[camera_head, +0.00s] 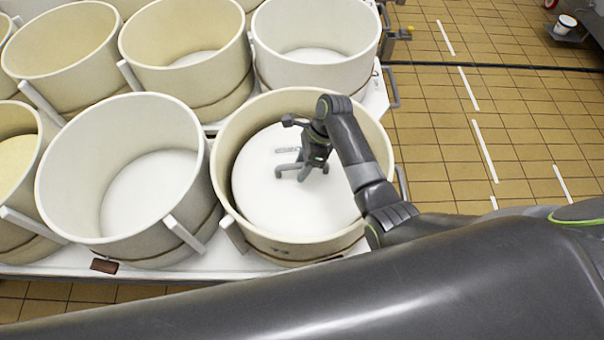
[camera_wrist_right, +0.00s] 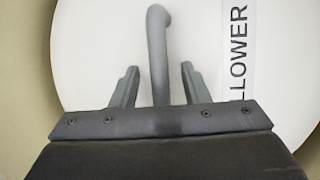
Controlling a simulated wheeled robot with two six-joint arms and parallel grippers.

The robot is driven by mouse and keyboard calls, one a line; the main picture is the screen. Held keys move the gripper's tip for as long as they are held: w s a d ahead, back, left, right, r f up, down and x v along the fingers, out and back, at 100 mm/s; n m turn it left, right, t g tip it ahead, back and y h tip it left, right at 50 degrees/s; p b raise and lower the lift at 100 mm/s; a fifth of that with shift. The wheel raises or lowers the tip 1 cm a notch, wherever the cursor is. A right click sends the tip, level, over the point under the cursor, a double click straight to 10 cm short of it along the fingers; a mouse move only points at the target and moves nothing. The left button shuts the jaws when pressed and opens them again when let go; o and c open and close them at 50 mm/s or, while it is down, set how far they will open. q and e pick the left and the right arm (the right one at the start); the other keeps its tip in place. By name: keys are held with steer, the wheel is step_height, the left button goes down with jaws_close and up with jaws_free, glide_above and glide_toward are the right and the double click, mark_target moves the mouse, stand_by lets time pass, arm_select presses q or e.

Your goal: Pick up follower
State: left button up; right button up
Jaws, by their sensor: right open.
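The follower (camera_head: 262,195) is a white round disc lying inside the front right tub (camera_head: 235,120). Its label shows in the right wrist view, where "LLOWER" can be read. A grey bent handle (camera_wrist_right: 157,45) rises from the disc. My right gripper (camera_head: 303,172) reaches down into the tub over the disc. In the right wrist view its two fingers (camera_wrist_right: 157,84) stand apart, one on each side of the handle, with gaps between. The handle is mostly hidden by the gripper in the head view. My left gripper is not in view.
Several cream tubs stand close together on a white surface (camera_head: 232,262), to the left of and behind this tub. The tub walls rise around my right gripper. Tiled floor (camera_head: 440,140) is clear to the right.

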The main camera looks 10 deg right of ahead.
steer(key=shift+a+f, duration=0.1)
steer(key=shift+f, duration=0.05)
jaws_close()
stand_by(1.3)
steer(key=shift+w, duration=0.15)
